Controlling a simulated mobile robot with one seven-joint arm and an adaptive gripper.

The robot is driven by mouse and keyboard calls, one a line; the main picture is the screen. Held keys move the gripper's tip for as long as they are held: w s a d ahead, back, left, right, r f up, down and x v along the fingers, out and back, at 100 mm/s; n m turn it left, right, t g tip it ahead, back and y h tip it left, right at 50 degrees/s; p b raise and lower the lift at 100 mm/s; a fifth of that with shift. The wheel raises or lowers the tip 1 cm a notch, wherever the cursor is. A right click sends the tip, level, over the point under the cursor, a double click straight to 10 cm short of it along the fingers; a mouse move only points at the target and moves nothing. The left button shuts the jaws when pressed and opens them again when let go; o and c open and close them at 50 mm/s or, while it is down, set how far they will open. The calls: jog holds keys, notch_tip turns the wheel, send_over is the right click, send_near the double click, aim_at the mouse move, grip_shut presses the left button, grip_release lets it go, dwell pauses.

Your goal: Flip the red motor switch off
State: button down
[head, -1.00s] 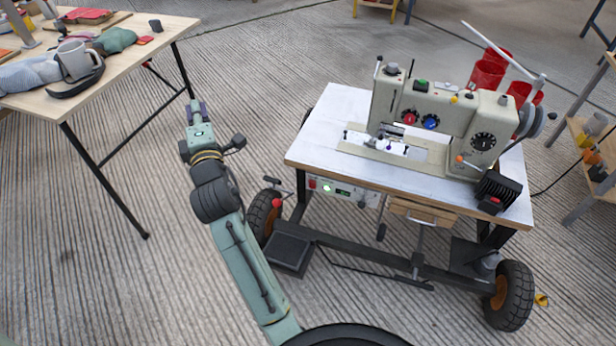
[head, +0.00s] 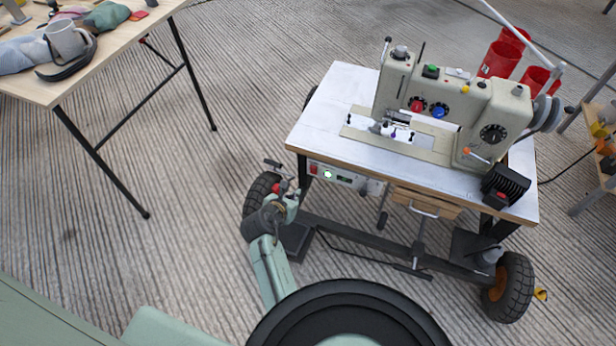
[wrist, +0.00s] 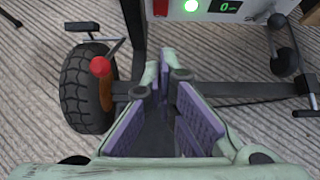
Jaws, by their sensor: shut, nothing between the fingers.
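A control box (head: 345,178) hangs under the front left edge of the sewing table. At its left end is a small red switch (head: 314,169), next to a lit green lamp (head: 328,174) and a small display. In the wrist view, the red switch (wrist: 160,7) is cut off by the top edge, left of the green lamp (wrist: 191,5); its position cannot be told. My gripper (head: 293,193) is below and left of the box, near the left wheel. In the wrist view, my gripper (wrist: 164,75) is shut and empty, its tips below the switch and apart from it.
A red-knobbed lever (wrist: 100,66) stands by the left wheel (wrist: 88,88), left of my fingers. A dark table leg (wrist: 133,30) is close ahead. A sewing machine (head: 455,110) stands on the white tabletop (head: 325,130). A wooden table (head: 60,85) is left, with open floor between.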

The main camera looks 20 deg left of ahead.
jog(key=shift+w, duration=0.1)
send_near(312, 171)
notch_tip(312, 171, down, 5)
jog(key=w, duration=0.2)
jog(key=shift+w+d+f+b, duration=0.1)
jog(key=shift+w+b, duration=0.05)
jog(key=shift+w, duration=0.3)
jog(key=shift+w+d+f+b, duration=0.1)
jog(key=shift+w+b, duration=0.05)
jog(key=shift+w, duration=0.3)
jog(key=shift+a+r, duration=0.1)
jog(key=w+r+p, duration=0.1)
jog(key=p, duration=0.3)
jog(key=shift+r+g, duration=0.2)
jog(key=shift+g, duration=0.2)
jog(key=shift+s+f+b, duration=0.15)
jog(key=shift+f+b, duration=0.3)
jog(key=shift+f, duration=0.15)
jog(key=shift+r+p, duration=0.9)
jog(key=shift+p, duration=0.15)
